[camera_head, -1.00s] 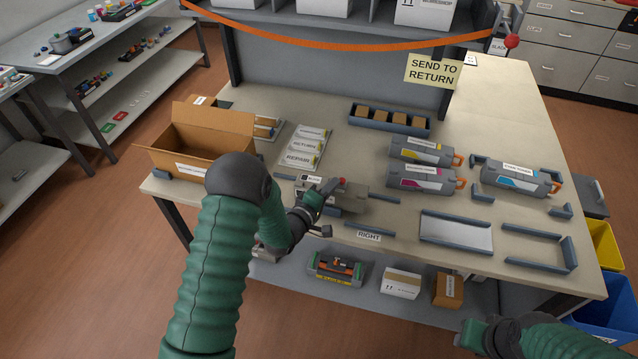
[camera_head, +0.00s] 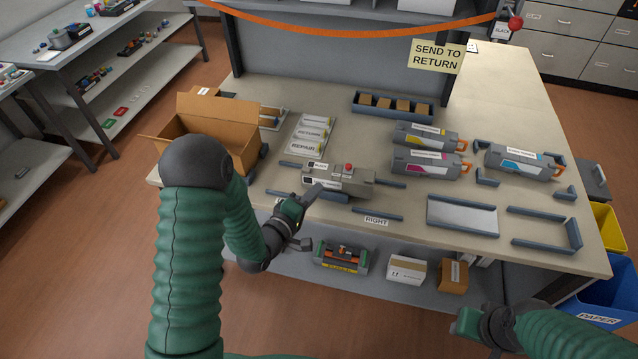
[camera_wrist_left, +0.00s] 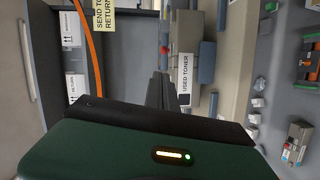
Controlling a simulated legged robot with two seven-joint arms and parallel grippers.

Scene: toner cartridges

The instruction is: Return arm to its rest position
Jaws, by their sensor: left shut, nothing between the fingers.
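My left arm comes in from the left, bent at its elbow. Its gripper (camera_head: 314,194) is shut and empty, at the table's front edge, just in front of a grey device (camera_head: 352,183) with a red button. In the left wrist view the shut fingers (camera_wrist_left: 160,88) point toward this device, which has a "USED TONER" label (camera_wrist_left: 185,73); contact cannot be told. My right gripper (camera_head: 466,322) is low at the bottom right, its fingers not clearly visible. Toner cartridges with yellow (camera_head: 425,136), magenta (camera_head: 429,163) and cyan (camera_head: 522,162) markings lie on the table.
An open cardboard box (camera_head: 215,126) stands at the table's left. A blue tray (camera_head: 392,105) holds several brown blocks at the back. Low grey rails and a flat tray (camera_head: 462,216) occupy the front right. Below is a shelf with boxes (camera_head: 407,269). Blue bin (camera_head: 608,292) stands at right.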

